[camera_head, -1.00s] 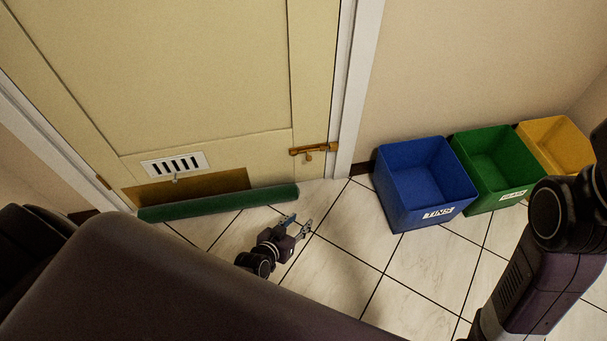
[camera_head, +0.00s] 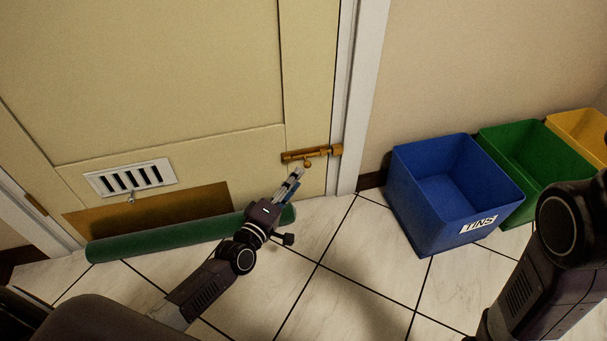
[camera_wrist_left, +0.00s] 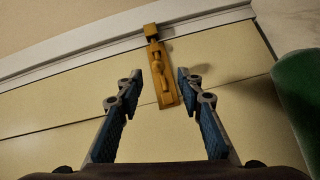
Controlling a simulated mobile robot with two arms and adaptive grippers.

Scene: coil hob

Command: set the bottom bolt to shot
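The brass bottom bolt (camera_head: 308,155) is mounted low on the cream door, at its right edge beside the white frame. Its knob (camera_head: 307,164) hangs below the bar. In the left wrist view the bolt (camera_wrist_left: 164,88) lies ahead, between and beyond the fingertips, with its bar reaching toward the keeper (camera_wrist_left: 150,31) on the frame. My left gripper (camera_head: 296,174) is just below and left of the knob, apart from it as far as I can tell. In the left wrist view its fingers (camera_wrist_left: 158,78) are spread with nothing between them. My right gripper is not in view.
A green draught excluder (camera_head: 180,238) lies on the floor along the door, close to my left gripper. A white vent (camera_head: 130,178) is on the door. Blue (camera_head: 455,195), green (camera_head: 515,165) and yellow (camera_head: 583,135) bins stand to the right. The tiled floor between is clear.

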